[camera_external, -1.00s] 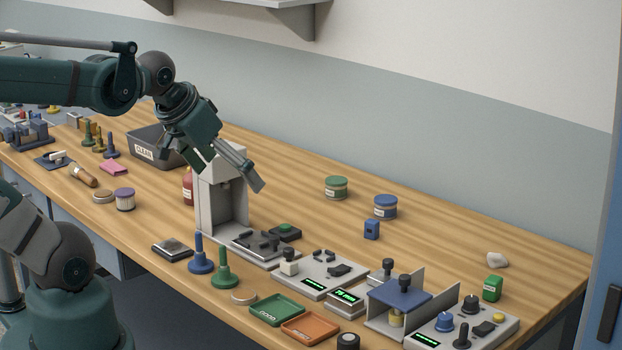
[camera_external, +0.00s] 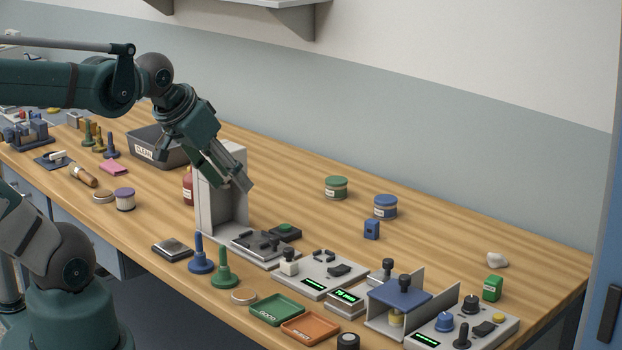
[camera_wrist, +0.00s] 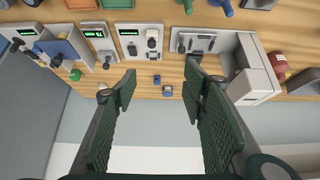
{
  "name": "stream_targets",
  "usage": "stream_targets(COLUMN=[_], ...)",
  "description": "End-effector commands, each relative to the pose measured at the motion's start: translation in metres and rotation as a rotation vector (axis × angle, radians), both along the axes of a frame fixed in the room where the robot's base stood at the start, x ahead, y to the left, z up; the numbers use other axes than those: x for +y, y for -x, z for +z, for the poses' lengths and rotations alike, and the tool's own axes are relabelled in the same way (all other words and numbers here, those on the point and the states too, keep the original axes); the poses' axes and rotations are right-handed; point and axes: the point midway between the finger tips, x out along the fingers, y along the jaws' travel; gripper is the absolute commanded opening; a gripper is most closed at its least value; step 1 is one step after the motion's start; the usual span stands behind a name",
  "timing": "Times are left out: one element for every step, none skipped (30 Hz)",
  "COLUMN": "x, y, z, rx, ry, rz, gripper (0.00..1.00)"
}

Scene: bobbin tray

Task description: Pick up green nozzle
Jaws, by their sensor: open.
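A green flared-base piece with a tall narrow stem (camera_external: 222,270) stands upright near the front table edge, right of a similar blue one (camera_external: 201,256). Part of a green piece (camera_wrist: 188,6), probably the same one, shows at the top edge of the wrist view. A smaller green upright piece (camera_external: 88,133) stands at the far left. I cannot tell by shape alone which is the nozzle. My gripper (camera_external: 238,184) hangs in the air near the grey stand, above and apart from these pieces. In the wrist view its fingers (camera_wrist: 160,82) are spread, with nothing held.
The grey stand (camera_external: 207,205) is close to my gripper. Green (camera_external: 276,309) and orange (camera_external: 310,328) trays lie at the front. Several devices, including a blue-topped fixture (camera_external: 400,299), fill the right front. Free wood lies behind, around the green-lidded jar (camera_external: 336,188).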

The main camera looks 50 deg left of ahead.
Motion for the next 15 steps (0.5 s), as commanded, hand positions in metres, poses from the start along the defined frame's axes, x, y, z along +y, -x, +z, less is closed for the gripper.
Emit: stream_targets(x=[0.0000,0.0000,0.0000,0.0000,0.0000,0.0000,0.0000,0.0000,-0.0001,-0.0003,-0.0005,-0.0011,-0.0017,-0.0023,-0.0034], y=[0.0000,0.0000,0.0000,0.0000,0.0000,0.0000,0.0000,-0.0001,-0.0002,-0.0007,-0.0011,-0.0021,-0.0030,-0.0043,-0.0063], z=[0.0000,0.0000,0.0000,0.0000,0.0000,0.0000,0.0000,0.0001,0.0002,0.0004,0.0007,0.0012,0.0018,0.0024,0.0037], rx=[0.000,0.000,0.000,0.000,0.000,0.000,0.000,0.000,0.000,0.001,0.001,0.002,0.003,0.004,0.007], ry=[0.000,0.000,0.000,0.000,0.000,0.000,0.000,0.000,0.001,0.003,0.004,0.007,0.011,0.015,0.021], rz=[0.000,0.000,0.000,0.000,0.000,0.000,0.000,0.000,0.001,0.002,0.003,0.006,0.010,0.013,0.018], gripper=[0.41,0.41,0.41,0.41,0.41,0.41,0.41,0.41,0.41,0.41,0.41,0.41,0.41,0.41,0.41])
